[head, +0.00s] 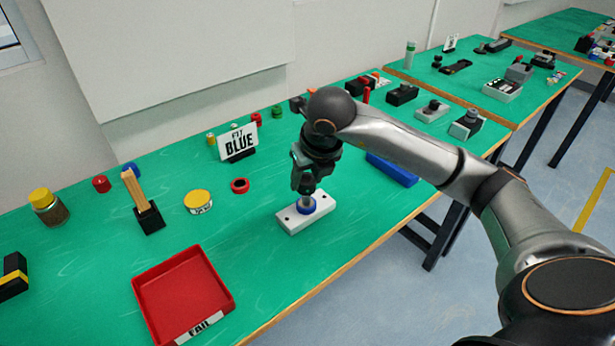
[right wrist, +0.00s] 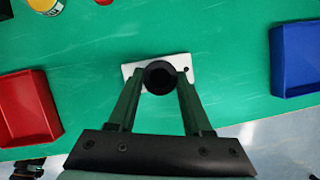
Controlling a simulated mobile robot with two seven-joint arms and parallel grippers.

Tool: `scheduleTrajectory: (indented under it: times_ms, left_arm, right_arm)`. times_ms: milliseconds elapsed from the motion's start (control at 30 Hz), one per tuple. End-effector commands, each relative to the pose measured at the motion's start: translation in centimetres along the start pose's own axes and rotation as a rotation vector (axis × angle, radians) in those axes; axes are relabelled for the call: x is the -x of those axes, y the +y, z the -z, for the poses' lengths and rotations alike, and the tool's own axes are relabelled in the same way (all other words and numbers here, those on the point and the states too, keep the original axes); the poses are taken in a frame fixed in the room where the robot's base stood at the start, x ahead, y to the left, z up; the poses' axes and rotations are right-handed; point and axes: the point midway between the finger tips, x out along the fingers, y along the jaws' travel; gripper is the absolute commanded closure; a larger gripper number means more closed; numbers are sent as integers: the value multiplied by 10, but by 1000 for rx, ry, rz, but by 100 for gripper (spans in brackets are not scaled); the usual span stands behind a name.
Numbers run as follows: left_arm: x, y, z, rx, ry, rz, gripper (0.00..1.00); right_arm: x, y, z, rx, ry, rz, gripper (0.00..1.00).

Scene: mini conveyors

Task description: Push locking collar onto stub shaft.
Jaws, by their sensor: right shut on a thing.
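The blue locking collar (head: 303,211) is on top of the block, low around a grey post that I take as the stub shaft (head: 310,200). My right gripper (head: 308,189) points down just above them. In the right wrist view its fingertips (right wrist: 160,79) are shut on a black round piece (right wrist: 160,76), which hides the collar and shaft there. I cannot tell how far the collar is seated. My left gripper is out of view.
A sign (head: 238,143) reads "FIT BLUE". A red tray (head: 155,305) is front left, a blue tray (head: 393,169) to the right. The table's front edge is close.

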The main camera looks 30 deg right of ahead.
Motion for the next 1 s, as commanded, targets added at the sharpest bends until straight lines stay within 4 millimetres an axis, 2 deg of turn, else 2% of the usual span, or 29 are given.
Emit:
scheduleTrajectory:
  times_ms: [1000]
  left_arm:
    - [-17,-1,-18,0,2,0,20]
  right_arm:
    - [-25,0,10,0,0,0,100]
